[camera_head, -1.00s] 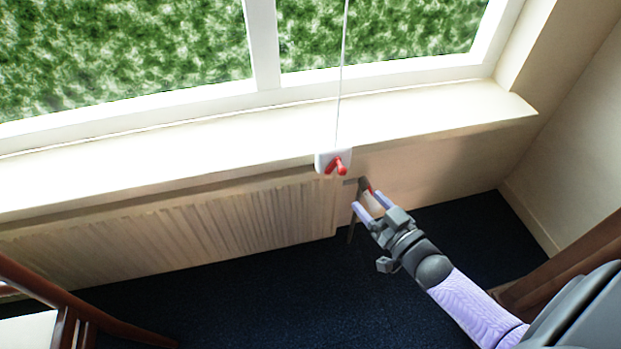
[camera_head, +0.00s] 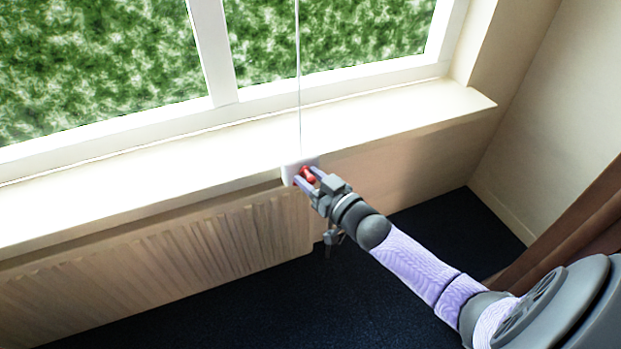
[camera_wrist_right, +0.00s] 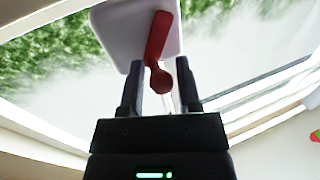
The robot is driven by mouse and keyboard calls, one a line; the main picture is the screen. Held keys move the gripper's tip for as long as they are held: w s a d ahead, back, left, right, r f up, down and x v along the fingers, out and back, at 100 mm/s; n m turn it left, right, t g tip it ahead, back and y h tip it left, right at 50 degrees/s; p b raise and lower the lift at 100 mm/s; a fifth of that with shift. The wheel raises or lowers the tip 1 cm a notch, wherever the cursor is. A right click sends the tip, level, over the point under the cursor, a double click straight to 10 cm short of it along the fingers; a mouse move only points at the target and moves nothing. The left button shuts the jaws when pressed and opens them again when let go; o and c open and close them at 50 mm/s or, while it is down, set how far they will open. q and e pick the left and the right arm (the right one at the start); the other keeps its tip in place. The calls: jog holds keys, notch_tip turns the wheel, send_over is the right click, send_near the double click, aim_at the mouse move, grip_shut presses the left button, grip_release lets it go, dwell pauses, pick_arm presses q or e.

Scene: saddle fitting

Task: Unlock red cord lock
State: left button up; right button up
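The red cord lock lever (camera_head: 306,174) sits on a white block (camera_head: 289,171) at the front edge of the window sill. A thin cord (camera_head: 299,80) runs up from it across the window. My right gripper (camera_head: 308,183) is at the lock, with its fingers on either side of the lever. In the right wrist view, the red lever (camera_wrist_right: 159,45) hangs down from the white block (camera_wrist_right: 120,28), its rounded end between the two open fingers (camera_wrist_right: 160,88). Gaps show on both sides of that end. My left gripper is not in view.
The white sill (camera_head: 400,110) runs below the window. A ribbed radiator (camera_head: 170,255) is under it at the left. Dark blue carpet (camera_head: 430,215) covers the floor. A brown wooden piece (camera_head: 570,230) stands at the right.

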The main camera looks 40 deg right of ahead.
grip_shut()
jog(key=n+p, duration=0.1)
jog(key=r+p, duration=0.1)
jog(key=shift+a+n+g+p, duration=0.3)
jog(key=shift+n, duration=0.1)
jog(key=shift+w+f, duration=0.1)
jog(key=shift+f, duration=0.3)
jog(key=shift+o, duration=1.2)
grip_release()
jog(key=shift+a, duration=0.1)
jog(key=shift+o, duration=0.8)
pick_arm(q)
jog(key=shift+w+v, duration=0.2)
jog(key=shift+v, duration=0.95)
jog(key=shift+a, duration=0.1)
